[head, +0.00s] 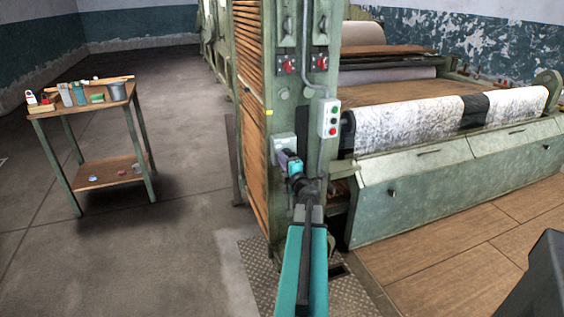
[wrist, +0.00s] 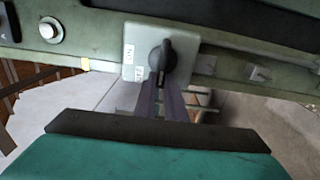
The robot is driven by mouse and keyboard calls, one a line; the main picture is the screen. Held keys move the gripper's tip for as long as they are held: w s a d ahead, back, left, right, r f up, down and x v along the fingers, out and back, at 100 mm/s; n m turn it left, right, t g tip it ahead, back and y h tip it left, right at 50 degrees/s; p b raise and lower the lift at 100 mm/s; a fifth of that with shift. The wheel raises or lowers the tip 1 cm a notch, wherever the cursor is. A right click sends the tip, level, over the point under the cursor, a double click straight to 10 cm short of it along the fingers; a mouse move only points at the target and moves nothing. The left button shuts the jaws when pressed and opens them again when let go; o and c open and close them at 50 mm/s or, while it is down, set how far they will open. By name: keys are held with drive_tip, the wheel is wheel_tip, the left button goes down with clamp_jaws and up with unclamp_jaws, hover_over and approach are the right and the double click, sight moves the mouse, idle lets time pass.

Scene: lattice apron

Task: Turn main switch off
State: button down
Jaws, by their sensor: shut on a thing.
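The main switch is a pale grey box (head: 283,142) on the green machine post, partly hidden by my gripper in the head view. In the wrist view its plate (wrist: 136,64) carries a black rotary knob (wrist: 164,57) and two small white labels to the left of the knob, too small to read surely. The knob's narrow end points up and slightly right in that view. My gripper (wrist: 160,82) has its fingers shut on the lower part of the knob. In the head view my gripper (head: 289,159) meets the box from the front.
A button box (head: 329,118) with green and red buttons hangs just right of the switch. Red switches (head: 289,64) sit higher on the post. A cloth roll (head: 400,122) lies right. A small table (head: 92,107) with items stands left; the floor between is clear.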

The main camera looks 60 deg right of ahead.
drive_tip(key=shift+d+r, duration=0.15)
drive_tip(key=shift+r, duration=0.05)
drive_tip(key=c, duration=1.8)
unclamp_jaws()
drive_tip(key=shift+f, duration=0.1)
drive_tip(key=shift+f, duration=0.1)
